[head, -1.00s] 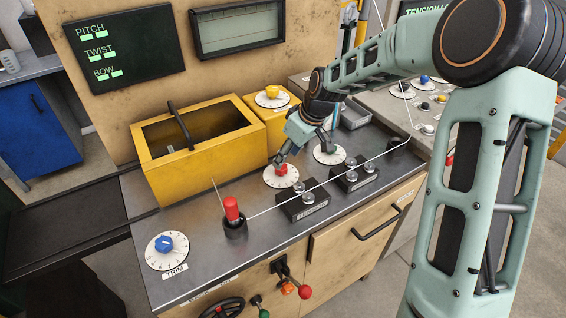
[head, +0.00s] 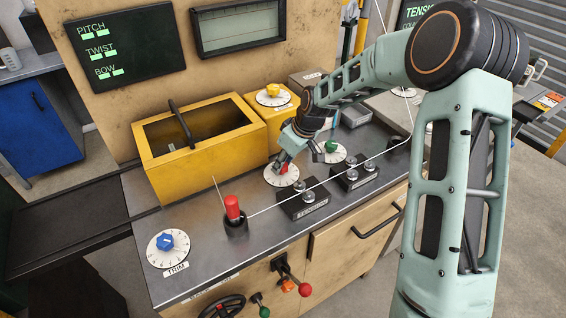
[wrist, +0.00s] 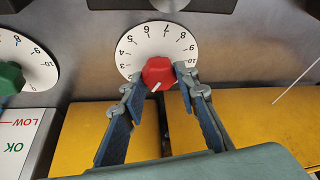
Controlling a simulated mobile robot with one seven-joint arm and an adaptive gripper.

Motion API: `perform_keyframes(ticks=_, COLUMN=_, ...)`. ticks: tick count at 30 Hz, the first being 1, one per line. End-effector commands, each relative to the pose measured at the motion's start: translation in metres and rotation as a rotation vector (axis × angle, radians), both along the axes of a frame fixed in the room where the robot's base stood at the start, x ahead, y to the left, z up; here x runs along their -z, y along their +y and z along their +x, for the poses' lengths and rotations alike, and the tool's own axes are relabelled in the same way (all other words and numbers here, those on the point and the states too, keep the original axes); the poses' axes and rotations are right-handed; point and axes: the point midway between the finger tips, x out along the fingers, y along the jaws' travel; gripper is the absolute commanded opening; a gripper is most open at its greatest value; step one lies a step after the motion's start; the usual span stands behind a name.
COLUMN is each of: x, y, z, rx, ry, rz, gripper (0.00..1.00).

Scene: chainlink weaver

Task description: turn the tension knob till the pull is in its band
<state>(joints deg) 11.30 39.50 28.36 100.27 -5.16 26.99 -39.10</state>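The red knob (wrist: 158,72) sits at the middle of a white numbered dial (wrist: 130,52) on the bench top; this dial (head: 271,178) also shows in the head view. My gripper (wrist: 159,74) reaches down over it, one finger on each side and the tips against the knob; it appears shut on it. The knob's white pointer line shows at its lower left in the wrist view. A plate marked LOW and OK (wrist: 18,135) is cut off at the left there, and its needle is not visible. Part of a screen reading TENSION (head: 418,14) shows behind my arm.
A green knob (head: 331,146) on its dial stands just right of my gripper. A yellow bin (head: 190,165) is behind and left. A wire (head: 285,199) runs past roller blocks (head: 304,206) in front. A red-capped post (head: 232,208) and blue knob (head: 165,242) stand left.

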Motion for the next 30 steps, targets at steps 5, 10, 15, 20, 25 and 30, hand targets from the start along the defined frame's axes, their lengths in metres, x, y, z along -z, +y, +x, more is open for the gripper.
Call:
perform_keyframes(ticks=5, x=-0.0001, y=0.0000, z=-0.0001, rx=0.001, ry=0.000, rz=0.000, gripper=0.04)
perform_keyframes(ticks=10, x=0.0032, y=0.0014, z=-0.0003, rx=0.058, ry=-0.003, rz=-0.003, gripper=0.04)
perform_keyframes(ticks=15, x=0.0053, y=0.0022, z=-0.0011, rx=0.200, ry=-0.004, rz=-0.004, gripper=0.04)
perform_keyframes(ticks=20, x=0.0045, y=0.0033, z=-0.0015, rx=0.332, ry=-0.003, rz=-0.003, gripper=0.04)
perform_keyframes(ticks=25, x=0.0027, y=0.0030, z=-0.0018, rx=0.431, ry=-0.002, rz=-0.001, gripper=0.04)
perform_keyframes(ticks=30, x=0.0004, y=0.0023, z=-0.0020, rx=0.471, ry=-0.001, rz=0.000, gripper=0.04)
